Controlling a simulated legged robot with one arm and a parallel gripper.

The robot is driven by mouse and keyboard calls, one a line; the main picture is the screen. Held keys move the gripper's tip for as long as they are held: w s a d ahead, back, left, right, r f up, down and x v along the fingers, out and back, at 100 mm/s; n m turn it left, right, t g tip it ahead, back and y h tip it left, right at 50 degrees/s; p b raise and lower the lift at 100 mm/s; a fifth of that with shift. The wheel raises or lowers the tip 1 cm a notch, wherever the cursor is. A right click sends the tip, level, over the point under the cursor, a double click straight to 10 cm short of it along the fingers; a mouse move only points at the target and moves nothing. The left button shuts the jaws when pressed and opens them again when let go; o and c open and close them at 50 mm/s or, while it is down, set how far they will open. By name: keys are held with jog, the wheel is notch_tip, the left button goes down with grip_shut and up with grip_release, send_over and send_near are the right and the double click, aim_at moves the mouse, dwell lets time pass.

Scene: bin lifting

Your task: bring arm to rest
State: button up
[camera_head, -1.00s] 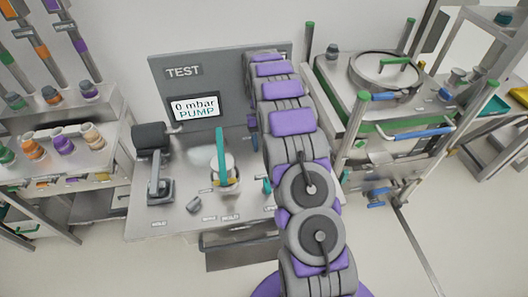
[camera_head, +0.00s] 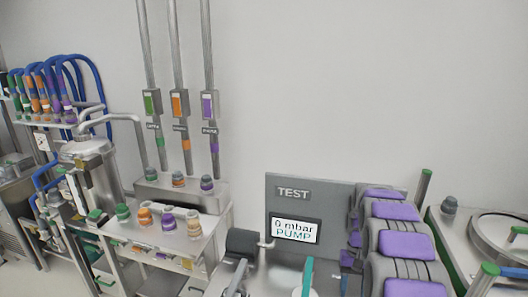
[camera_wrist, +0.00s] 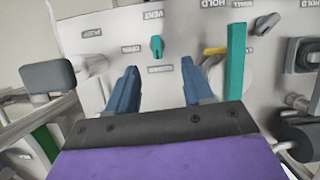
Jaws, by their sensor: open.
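My arm (camera_head: 405,245), with purple and grey segments, stands at the lower right of the head view, in front of the right side of the grey TEST panel (camera_head: 310,190). The end of the arm is hidden there. In the wrist view my gripper (camera_wrist: 161,78) shows two blue fingers, spread apart with nothing between them. Beyond the fingers is the light test bench top (camera_wrist: 110,30), with a small teal knob (camera_wrist: 156,46) between and past the fingertips. A tall teal lever (camera_wrist: 236,60) stands close to the right finger.
A black cylindrical handle (camera_head: 242,242) sits left of the TEST panel, whose display reads 0 mbar PUMP. A rack with coloured fittings (camera_head: 168,221) and upright pipes stands to the left. A bench with a round lid (camera_head: 502,230) is at right. The upper wall is bare.

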jog(key=s+a+r+b, duration=0.1)
jog(key=s+a+r, duration=0.55)
jog(key=s, duration=0.25)
jog(key=s+a+n+t+b, duration=0.1)
jog(key=s+a, duration=0.2)
jog(key=s, duration=1.1)
jog(key=s+a+n+t+h+b, duration=0.1)
jog(key=s+a+b, duration=0.1)
jog(key=s, duration=1.1)
jog(key=shift+s+a+r+n, duration=0.3)
jog(key=shift+s+a, duration=0.05)
jog(key=shift+a, duration=0.45)
